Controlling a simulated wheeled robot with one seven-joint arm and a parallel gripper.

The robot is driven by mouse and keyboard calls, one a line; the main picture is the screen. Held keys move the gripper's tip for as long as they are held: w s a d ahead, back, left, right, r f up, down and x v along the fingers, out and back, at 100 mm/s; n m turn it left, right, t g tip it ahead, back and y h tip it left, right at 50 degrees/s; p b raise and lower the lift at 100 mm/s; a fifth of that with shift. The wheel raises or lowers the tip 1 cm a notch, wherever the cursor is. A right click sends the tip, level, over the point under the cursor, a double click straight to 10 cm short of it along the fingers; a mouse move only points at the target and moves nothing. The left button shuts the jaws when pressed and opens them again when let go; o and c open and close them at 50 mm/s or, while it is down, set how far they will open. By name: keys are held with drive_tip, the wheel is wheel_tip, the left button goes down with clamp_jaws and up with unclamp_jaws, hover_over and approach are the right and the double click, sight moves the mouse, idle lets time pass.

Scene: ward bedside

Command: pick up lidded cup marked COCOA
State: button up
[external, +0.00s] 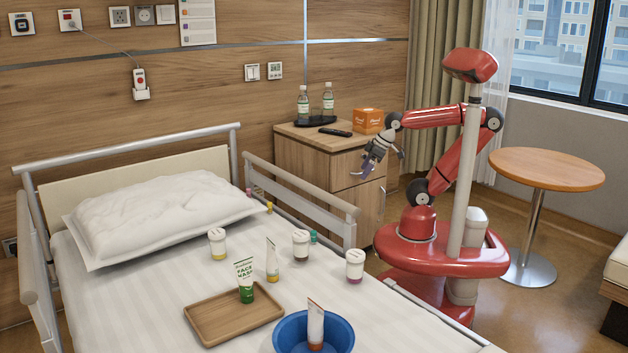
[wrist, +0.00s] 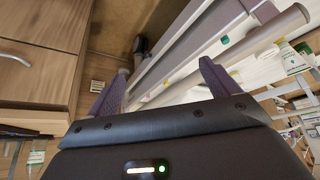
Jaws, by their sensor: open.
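Three white lidded cups stand upright on the bed in the external view: one with a yellow band (external: 217,243), one with a dark red band (external: 300,244) and one with a purple-red band (external: 355,266). Their markings are too small to read, so I cannot tell which is marked COCOA. My gripper (external: 366,170) is open and empty, in the air in front of the bedside cabinet, beyond the bed rail and well away from the cups. In the wrist view its fingers (wrist: 160,85) are spread, with floor and bed rail behind them. No lidded cup is clearly identifiable there.
The bed rail (external: 305,200) stands between my arm and the bed. A wooden tray (external: 205,310), a green-and-white tube (external: 245,280), another tube (external: 272,260) and a blue bowl (external: 340,335) holding a tube are near the cups. The cabinet (external: 320,155) carries bottles and an orange box (external: 368,120).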

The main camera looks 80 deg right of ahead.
drive_tip(key=shift+c, duration=0.7)
wheel_tip(320, 180, up, 6)
drive_tip(key=n+y+b, duration=0.2)
drive_tip(key=n+b, duration=0.3)
drive_tip(key=b, duration=0.2)
hover_over(301, 244)
drive_tip(key=s+d, duration=0.3)
drive_tip(key=d, duration=0.1)
wheel_tip(301, 244, down, 16)
drive_tip(key=shift+f, duration=0.1)
drive_tip(key=x, duration=0.8)
drive_tip(key=shift+s+d+b, duration=0.1)
drive_tip(key=shift+b, duration=0.2)
